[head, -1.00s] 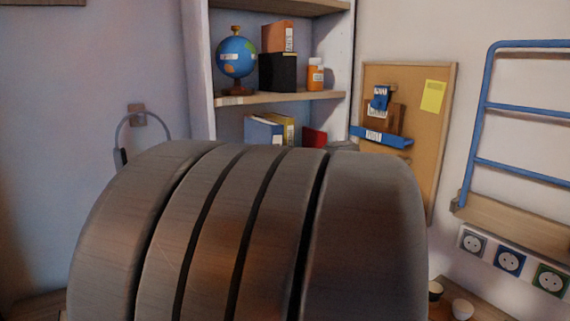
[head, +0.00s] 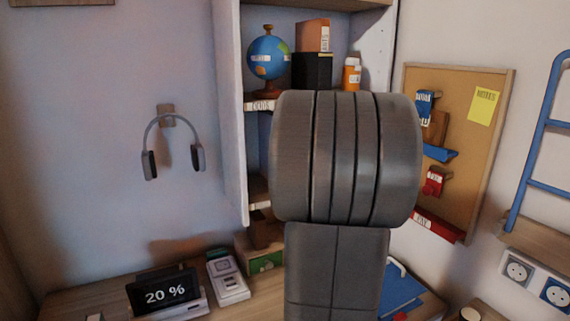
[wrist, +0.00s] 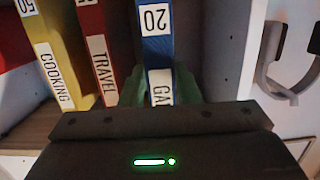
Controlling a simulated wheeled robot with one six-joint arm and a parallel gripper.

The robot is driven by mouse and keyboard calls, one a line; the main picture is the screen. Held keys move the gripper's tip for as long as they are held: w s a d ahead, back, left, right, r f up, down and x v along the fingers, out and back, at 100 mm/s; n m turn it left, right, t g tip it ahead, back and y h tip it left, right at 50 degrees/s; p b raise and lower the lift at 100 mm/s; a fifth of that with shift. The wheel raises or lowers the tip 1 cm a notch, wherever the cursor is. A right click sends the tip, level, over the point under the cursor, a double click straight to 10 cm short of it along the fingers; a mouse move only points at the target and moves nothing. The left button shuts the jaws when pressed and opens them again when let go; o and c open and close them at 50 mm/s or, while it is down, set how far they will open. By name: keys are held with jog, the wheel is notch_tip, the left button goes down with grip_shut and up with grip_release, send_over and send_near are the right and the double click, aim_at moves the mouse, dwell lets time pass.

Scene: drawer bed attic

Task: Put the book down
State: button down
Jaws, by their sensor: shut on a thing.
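In the wrist view my gripper (wrist: 163,92) is shut on a blue book (wrist: 157,48), whose spine faces the camera with "20" and a partly hidden label starting "GA". Green finger parts show on both sides of its lower end. A red book (wrist: 98,50) labelled TRAVEL and a yellow book (wrist: 50,62) labelled COOKING stand beside it in the shelf (wrist: 228,50). I cannot tell whether the blue book touches the shelf board. In the head view my arm hides the gripper and all three books.
The bookcase (head: 231,130) holds a globe (head: 268,58), a black box (head: 312,71) and an orange jar (head: 351,75). Headphones (head: 149,160) hang on the wall to its left. The desk below carries a display reading 20 % (head: 165,293). A corkboard (head: 455,110) is at right.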

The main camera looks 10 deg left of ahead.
jog(key=x, duration=0.2)
jog(key=p+x, duration=0.1)
jog(key=x, duration=0.1)
jog(key=shift+w+a+r, duration=0.1)
jog(key=shift+r, duration=0.2)
jog(key=shift+f, duration=1.9)
jog(key=c, duration=1.1)
grip_release()
jog(key=shift+r, duration=0.2)
jog(key=shift+s+d+f, duration=0.1)
jog(key=shift+s+d, duration=0.15)
jog(key=b+v, duration=0.2)
jog(key=v, duration=0.9)
jog(key=shift+s+d+b, duration=0.1)
jog(key=shift+s+b, duration=0.15)
jog(key=shift+b, duration=0.15)
